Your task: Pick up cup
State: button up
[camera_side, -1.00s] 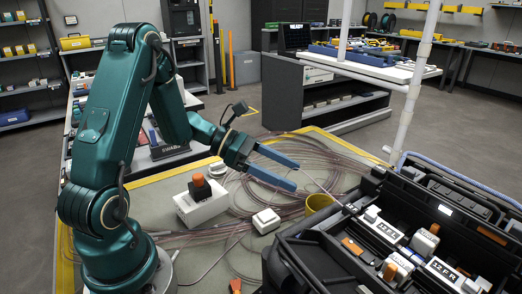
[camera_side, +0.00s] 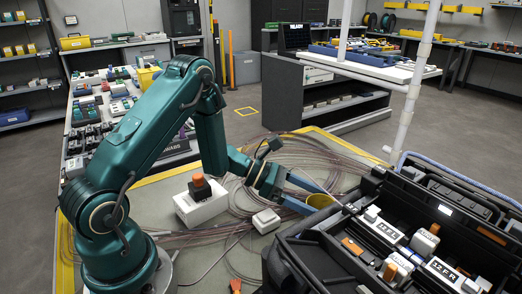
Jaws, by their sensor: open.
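The open black case (camera_side: 300,246) with white devices fills the lower right, close to the cup. A white box (camera_side: 266,221) and a white block with an orange knob (camera_side: 202,206) sit left of my gripper. Looped cables (camera_side: 225,245) cover the table.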

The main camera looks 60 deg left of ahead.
aim_at(334, 209)
jog(key=x, duration=0.4)
jog(key=shift+w+d+f, duration=0.1)
jog(key=shift+w+f, duration=0.05)
jog(key=shift+f, duration=0.05)
jog(key=c, duration=1.2)
jog(key=shift+r, duration=0.15)
